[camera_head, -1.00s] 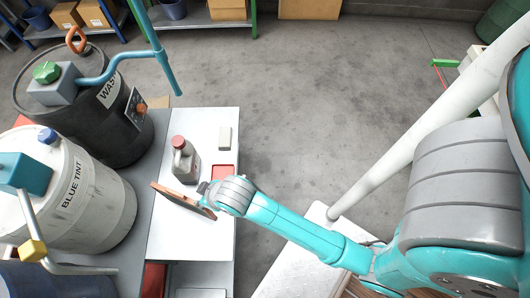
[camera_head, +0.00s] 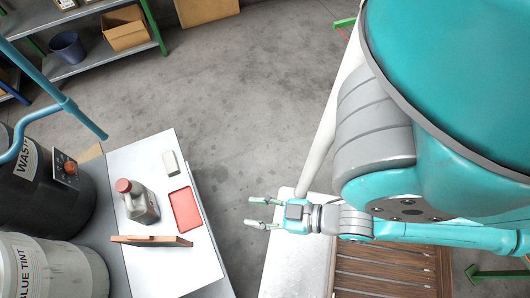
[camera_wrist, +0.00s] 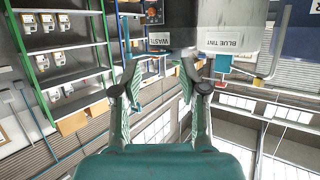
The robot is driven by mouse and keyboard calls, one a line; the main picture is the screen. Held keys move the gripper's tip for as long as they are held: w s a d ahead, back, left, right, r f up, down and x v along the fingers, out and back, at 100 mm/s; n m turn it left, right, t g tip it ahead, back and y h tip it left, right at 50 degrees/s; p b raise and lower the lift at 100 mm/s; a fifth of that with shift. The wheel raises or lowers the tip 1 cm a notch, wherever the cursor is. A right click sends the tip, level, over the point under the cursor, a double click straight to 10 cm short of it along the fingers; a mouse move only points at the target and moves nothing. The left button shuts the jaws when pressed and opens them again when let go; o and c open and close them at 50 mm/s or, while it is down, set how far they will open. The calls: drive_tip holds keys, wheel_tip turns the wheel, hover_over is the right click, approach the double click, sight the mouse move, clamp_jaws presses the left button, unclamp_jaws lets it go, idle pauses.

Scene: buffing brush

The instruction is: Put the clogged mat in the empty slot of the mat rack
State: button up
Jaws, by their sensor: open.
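My gripper (camera_head: 252,212) is open and empty, pointing left over the gap between the white table and a pale surface. Its two spread fingers also show in the wrist view (camera_wrist: 163,75), with nothing between them. I cannot make out for sure which thing is the clogged mat or the mat rack. A thin brown board (camera_head: 150,241) stands on edge at the near end of the white table, apart from my gripper. A flat red rectangle with a rim (camera_head: 186,211) lies further back on the table. No empty slot can be made out.
The white table (camera_head: 165,272) also holds a grey jug with a red cap (camera_head: 138,203) and a pale block (camera_head: 170,162). Waste (camera_head: 45,190) and blue tint (camera_head: 50,268) drums stand left. Brown wooden slats (camera_head: 385,268) lie lower right. The floor (camera_head: 240,110) behind is clear.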

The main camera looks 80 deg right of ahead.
drive_tip(key=shift+o, duration=0.5)
drive_tip(key=s+r, duration=0.2)
drive_tip(key=shift+d+r+t, duration=0.1)
drive_tip(key=shift+r+t, duration=0.2)
drive_tip(key=shift+r, duration=0.05)
drive_tip(key=shift+w, duration=0.1)
